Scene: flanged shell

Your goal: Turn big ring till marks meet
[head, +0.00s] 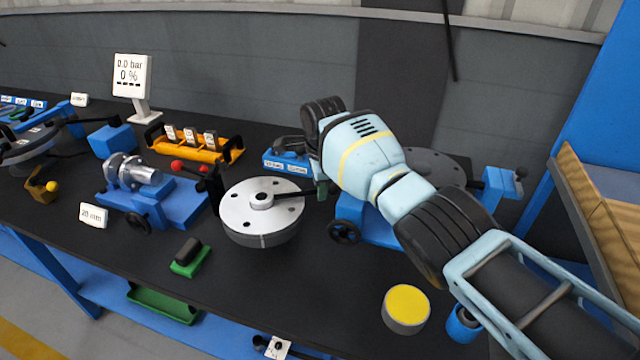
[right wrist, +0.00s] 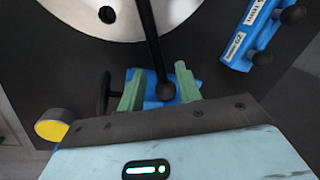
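A round silver flanged disc (head: 238,212) with several holes sits on the dark bench, and part of it shows at the top of the right wrist view (right wrist: 80,14). I take it for the big ring; I cannot make out alignment marks on it. A black lever (right wrist: 149,40) runs out from its hub and ends in a ball knob (right wrist: 165,91). My right gripper (head: 322,190) is at the lever's outer end. In the right wrist view its green fingers (right wrist: 160,88) stand apart on either side of the knob, with gaps visible. My left gripper is not in view.
A blue fixture with a black handwheel (head: 343,232) stands just right of the disc, partly behind my arm. A blue vice-like fixture (head: 182,203) stands left. A yellow-topped cylinder (head: 406,309) and a green block (head: 190,258) are nearer the front. The bench front is mostly clear.

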